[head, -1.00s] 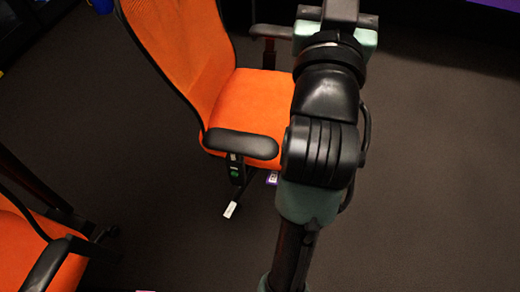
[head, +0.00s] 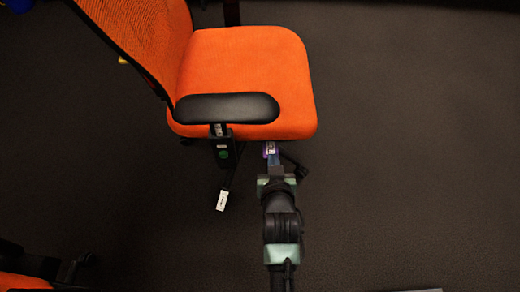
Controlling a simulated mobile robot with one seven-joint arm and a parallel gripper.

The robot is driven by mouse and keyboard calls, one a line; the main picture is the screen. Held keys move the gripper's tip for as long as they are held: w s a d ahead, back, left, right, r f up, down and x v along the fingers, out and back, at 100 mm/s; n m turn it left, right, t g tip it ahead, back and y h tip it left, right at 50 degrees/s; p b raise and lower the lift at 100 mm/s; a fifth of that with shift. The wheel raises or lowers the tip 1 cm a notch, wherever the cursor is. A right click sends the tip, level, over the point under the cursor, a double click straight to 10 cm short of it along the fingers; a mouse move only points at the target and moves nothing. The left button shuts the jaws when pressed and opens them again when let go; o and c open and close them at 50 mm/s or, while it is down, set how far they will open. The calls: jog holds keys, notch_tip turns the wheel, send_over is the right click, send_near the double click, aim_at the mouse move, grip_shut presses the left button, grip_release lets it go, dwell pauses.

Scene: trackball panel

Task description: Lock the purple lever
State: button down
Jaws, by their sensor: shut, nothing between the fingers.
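The purple lever (head: 269,151) is a small purple piece with a white label. It shows just below the front right part of the orange chair's seat. My gripper (head: 273,163) is right below it in the picture, pointing up toward the seat, with its fingertips at or very near the lever. I cannot tell whether they touch. The gripper is shut with nothing held. The fingertips and the lever's inner end are partly hidden by the gripper and the seat.
The orange chair (head: 246,70) has a black armrest (head: 227,108). A lever with a white tag (head: 222,201) sticks out left of my gripper. A second orange chair (head: 25,284) shows at the bottom left. The dark floor (head: 420,150) is clear on the right.

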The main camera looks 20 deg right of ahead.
jog(key=shift+s+f, duration=0.1)
jog(key=shift+f, duration=0.15)
jog(key=b, duration=0.5)
send_over(271, 152)
jog(key=s, duration=0.1)
jog(key=f, duration=0.6)
jog(key=shift+s+a, duration=0.15)
jog(key=shift+a, duration=0.15)
jog(key=shift+s+a+f+b, duration=0.1)
jog(key=shift+s+f+b, duration=0.15)
jog(key=shift+f, duration=0.3)
jog(key=shift+s+f+b, duration=0.1)
jog(key=shift+f+b, duration=0.15)
jog(key=shift+f, duration=0.3)
jog(key=shift+s+f, duration=0.25)
jog(key=shift+f, duration=0.3)
jog(key=shift+a, duration=0.1)
jog(key=shift+b, duration=0.3)
